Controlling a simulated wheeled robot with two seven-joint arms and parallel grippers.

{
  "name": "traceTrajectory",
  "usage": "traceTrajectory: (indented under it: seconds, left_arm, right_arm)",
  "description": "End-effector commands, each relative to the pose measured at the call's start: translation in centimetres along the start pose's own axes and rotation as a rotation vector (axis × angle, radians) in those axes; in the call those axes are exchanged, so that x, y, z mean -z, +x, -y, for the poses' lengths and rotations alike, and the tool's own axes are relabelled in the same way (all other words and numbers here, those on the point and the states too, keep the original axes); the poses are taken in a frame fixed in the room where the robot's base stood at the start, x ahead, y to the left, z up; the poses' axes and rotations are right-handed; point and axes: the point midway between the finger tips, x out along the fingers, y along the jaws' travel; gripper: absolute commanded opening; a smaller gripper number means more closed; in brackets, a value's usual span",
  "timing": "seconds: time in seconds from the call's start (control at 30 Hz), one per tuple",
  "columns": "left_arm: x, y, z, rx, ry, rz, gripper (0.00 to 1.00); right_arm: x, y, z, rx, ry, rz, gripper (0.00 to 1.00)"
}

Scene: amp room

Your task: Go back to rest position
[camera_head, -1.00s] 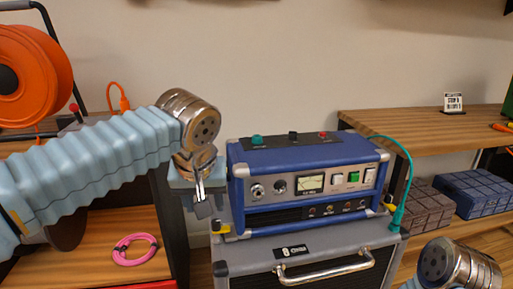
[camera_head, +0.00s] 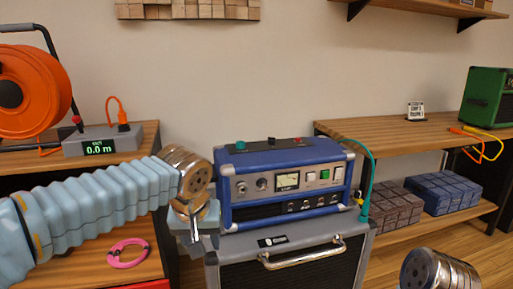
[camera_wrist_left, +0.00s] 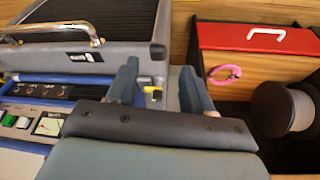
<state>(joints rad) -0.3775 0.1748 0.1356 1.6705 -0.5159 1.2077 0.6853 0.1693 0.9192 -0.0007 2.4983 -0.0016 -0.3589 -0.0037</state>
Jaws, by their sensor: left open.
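My left gripper (camera_head: 194,222) is at the left end of the blue amplifier head (camera_head: 283,155) in the head view, with my pale blue sleeved arm coming in from the left. In the left wrist view its two fingers (camera_wrist_left: 160,85) stand apart, with nothing held between them. A yellow plug (camera_wrist_left: 153,89) shows beyond the gap, by the amp's side. The amp head sits on a grey speaker cabinet (camera_head: 290,262) with a silver handle. My right arm shows only as a metal wrist part at the bottom right; its gripper is out of frame.
A teal cable (camera_head: 371,170) hangs at the amp's right. A pink cable ring (camera_head: 128,253) lies on the left shelf, below an orange reel (camera_head: 35,85) and a meter box (camera_head: 100,145). A wooden bench (camera_head: 410,130) stands right, with a green amp (camera_head: 488,97).

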Motion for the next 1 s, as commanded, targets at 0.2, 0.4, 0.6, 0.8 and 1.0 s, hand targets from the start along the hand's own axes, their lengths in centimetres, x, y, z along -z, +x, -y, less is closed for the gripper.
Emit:
traceTrajectory:
  seconds: [0.2,0.4,0.6,0.8,1.0]
  left_arm:
    - [-1.0,7.2,-1.4,-0.066,0.058,0.077,0.51]
    - [-4.9,17.1,-2.5,-0.180,0.091,0.178,0.51]
    - [-15.9,29.2,-1.6,-0.332,0.009,0.284,0.51]
    - [-26.6,33.7,0.9,-0.343,-0.114,0.305,0.51]
    - [-30.2,34.3,2.2,-0.315,-0.148,0.298,0.51]
  right_arm:
    - [-0.1,-0.7,0.4,0.002,-0.002,0.002,0.53]
    - [-0.2,-1.6,0.9,0.004,-0.005,0.005,0.53]
    - [-0.3,-3.2,1.8,0.009,-0.009,0.010,0.53]
    - [-0.5,-4.2,2.5,0.012,-0.014,0.015,0.53]
    - [-0.6,-4.4,2.6,0.014,-0.015,0.016,0.53]
